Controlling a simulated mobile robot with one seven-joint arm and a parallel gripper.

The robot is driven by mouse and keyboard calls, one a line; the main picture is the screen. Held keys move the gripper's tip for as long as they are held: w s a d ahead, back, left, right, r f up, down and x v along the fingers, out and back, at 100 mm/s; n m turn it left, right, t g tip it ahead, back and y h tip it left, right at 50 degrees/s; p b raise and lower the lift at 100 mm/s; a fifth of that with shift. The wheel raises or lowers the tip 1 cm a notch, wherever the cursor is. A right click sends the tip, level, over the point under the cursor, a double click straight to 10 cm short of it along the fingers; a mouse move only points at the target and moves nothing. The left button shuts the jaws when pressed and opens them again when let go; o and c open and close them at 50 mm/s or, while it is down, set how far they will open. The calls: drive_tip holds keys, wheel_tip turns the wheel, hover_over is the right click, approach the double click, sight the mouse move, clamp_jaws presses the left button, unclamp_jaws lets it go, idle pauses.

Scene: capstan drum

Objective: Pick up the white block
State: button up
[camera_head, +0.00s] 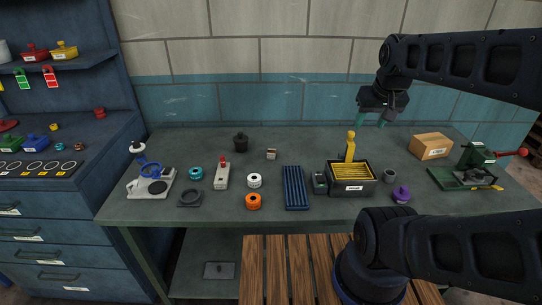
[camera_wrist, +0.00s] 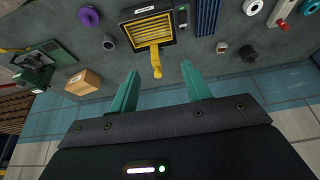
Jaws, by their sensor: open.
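A small block (camera_head: 271,154) with a whitish top and a brownish side sits towards the back of the grey-green workbench (camera_head: 310,140), right of a dark lidded pot. It is the likeliest white block; its exact colour is hard to tell at this size. It also shows in the wrist view (camera_wrist: 222,47), right of my fingers. My gripper (camera_head: 371,121) is raised above the back right of the bench, to the right of the block and well apart from it.
A black bin (camera_head: 352,188) with yellow slats and an upright yellow handle stands between my gripper and the bench front. The dark pot (camera_head: 241,143) stands close to the block. A cardboard box (camera_head: 430,146) and a green press (camera_head: 470,170) are at right. The tiled wall is behind.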

drive_tip(key=o, duration=0.4)
drive_tip(key=n+g, duration=0.5)
drive_tip(key=n, duration=1.1)
hover_over(271, 150)
drive_tip(key=s, duration=0.1)
wheel_tip(271, 150, down, 22)
drive_tip(key=shift+s+f, duration=0.1)
drive_tip(key=shift+f, duration=5.15)
